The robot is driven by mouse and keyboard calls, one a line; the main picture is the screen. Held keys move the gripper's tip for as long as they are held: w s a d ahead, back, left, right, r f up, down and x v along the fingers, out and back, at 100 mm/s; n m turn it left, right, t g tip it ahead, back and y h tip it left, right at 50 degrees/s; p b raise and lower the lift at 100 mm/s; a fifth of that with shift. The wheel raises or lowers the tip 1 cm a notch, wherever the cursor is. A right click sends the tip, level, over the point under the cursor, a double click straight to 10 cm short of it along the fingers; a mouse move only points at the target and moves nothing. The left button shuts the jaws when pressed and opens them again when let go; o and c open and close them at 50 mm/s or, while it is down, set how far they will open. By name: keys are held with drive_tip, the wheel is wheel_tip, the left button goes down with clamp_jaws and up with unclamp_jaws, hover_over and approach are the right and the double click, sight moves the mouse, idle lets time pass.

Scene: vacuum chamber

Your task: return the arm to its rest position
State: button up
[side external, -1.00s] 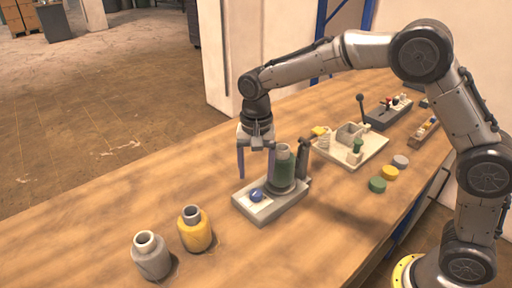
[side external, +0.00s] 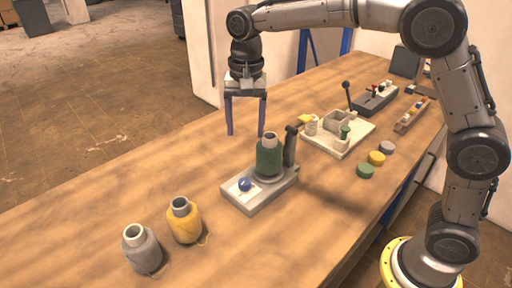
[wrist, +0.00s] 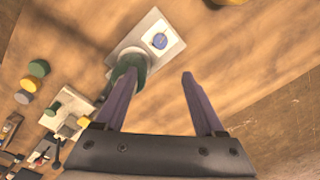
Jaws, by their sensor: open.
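My gripper (side external: 246,132) is open and empty, fingers pointing down, above and behind the grey fixture in the side view. In the wrist view its two purple fingers (wrist: 158,92) stand apart with bare table between them. The green bottle (side external: 269,157) stands upright on the grey fixture (side external: 247,203), beside a blue knob (side external: 245,184) on a white plate. The green bottle also shows in the wrist view (wrist: 128,68), partly hidden behind a finger. My arm arches over from its base at the right.
A grey bottle (side external: 141,250) and a yellow bottle (side external: 184,222) stand at the front left. A cream tray (side external: 345,145) with small parts, a lever box (side external: 375,99) and green, yellow and grey discs (side external: 377,158) lie to the right. The table's left rear is clear.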

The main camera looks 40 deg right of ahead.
drive_tip(key=s+d+r+t, duration=0.3)
drive_tip(key=s+d+r, duration=0.4)
drive_tip(key=s+r, duration=0.45)
drive_tip(key=s+d+f+n+t, duration=0.2)
drive_tip(key=s+f+n, duration=0.7)
drive_tip(key=s, duration=0.7)
wheel_tip(320, 180, down, 2)
drive_tip(key=shift+d, duration=0.6)
